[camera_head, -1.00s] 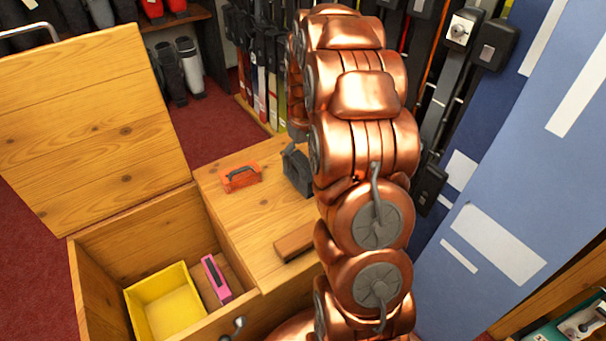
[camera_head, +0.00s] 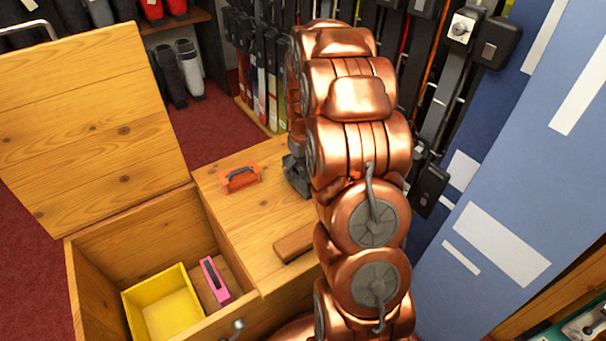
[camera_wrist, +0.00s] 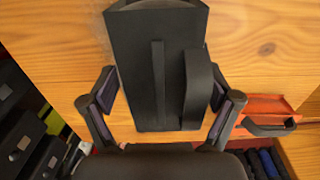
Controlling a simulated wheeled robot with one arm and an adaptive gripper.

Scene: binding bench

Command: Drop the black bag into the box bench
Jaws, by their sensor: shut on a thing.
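The black bag (camera_wrist: 140,75) fills the middle of the wrist view, a dark box-like shape with a strap or handle on its face. My gripper (camera_wrist: 165,88) has a finger on either side of it and is shut on it. In the head view, my arm hides most of the gripper and bag; a dark part (camera_head: 297,176) shows beside the arm at the closed bench top's far right edge. Whether the bag touches the wood is unclear. The box bench (camera_head: 85,290) stands open at left, its wooden lid (camera_head: 90,130) raised.
Inside the open compartment are a yellow tray (camera_head: 165,305) and a pink block-like thing (camera_head: 214,280). On the closed top lie an orange handled thing (camera_head: 240,178) and a brown wooden block (camera_head: 294,243). Racks of dark binders stand behind; a blue panel (camera_head: 490,200) is at right.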

